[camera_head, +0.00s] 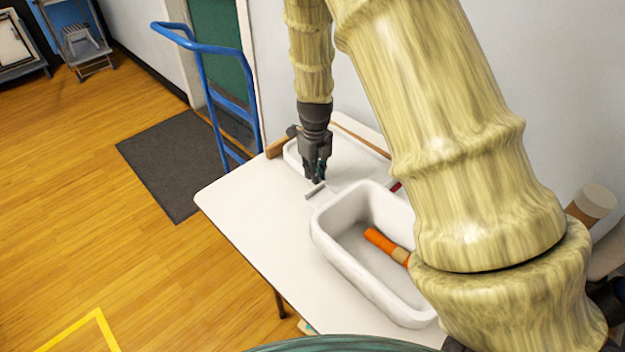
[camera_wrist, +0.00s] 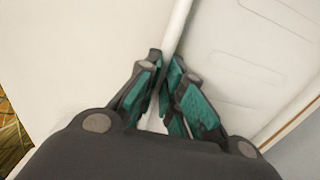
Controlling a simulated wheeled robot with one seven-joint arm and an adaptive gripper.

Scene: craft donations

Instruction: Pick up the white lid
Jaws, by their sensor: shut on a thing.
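The white lid (camera_head: 345,158) lies at the far end of the white table, behind the white bin, in the head view. In the wrist view, the teal-padded fingers of my gripper (camera_wrist: 170,88) are shut on the lid's narrow raised edge. The lid's broad face (camera_wrist: 250,55), with faint raised outlines, spreads to the right of the fingers. I cannot tell whether the lid is clear of the table.
A white bin (camera_head: 348,262) holding an orange-handled brush (camera_head: 380,241) stands close in front of the lid. A wooden-handled tool (camera_head: 279,146) lies beside the lid's far left. A blue hand truck (camera_head: 203,85) stands beyond the white table (camera_head: 240,205). The table's left part is clear.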

